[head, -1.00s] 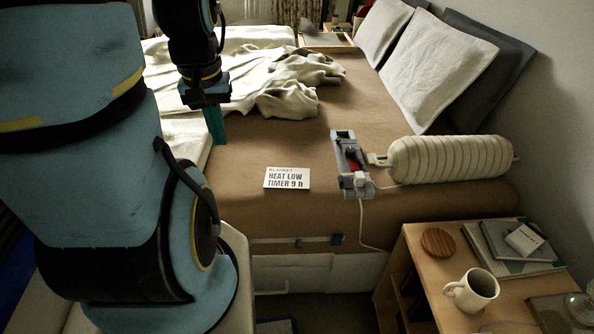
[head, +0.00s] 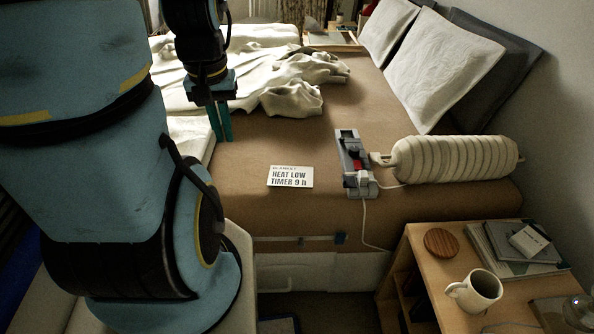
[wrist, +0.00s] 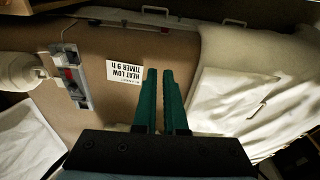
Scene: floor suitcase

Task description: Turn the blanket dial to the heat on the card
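The white card (head: 290,176) lies on the brown bed cover and reads "BLANKET, HEAT LOW, TIMER 9 h". It also shows upside down in the wrist view (wrist: 124,73). The grey blanket control unit (head: 353,160) lies right of the card, with a red part in its middle and a white plug at its near end. In the wrist view the control unit (wrist: 74,76) is at the left; its dial marks are too small to read. My gripper (head: 220,138) hangs above the bed, left of the card and apart from it. Its green fingers (wrist: 160,72) have a narrow empty gap between them.
A cream rolled blanket (head: 455,158) lies right of the control unit, with a white cord (head: 363,225) hanging over the bed edge. Pillows (head: 445,65) stand behind. A nightstand (head: 420,275) with a mug (head: 474,291) and books is at the near right. A rumpled sheet (head: 290,92) lies farther back.

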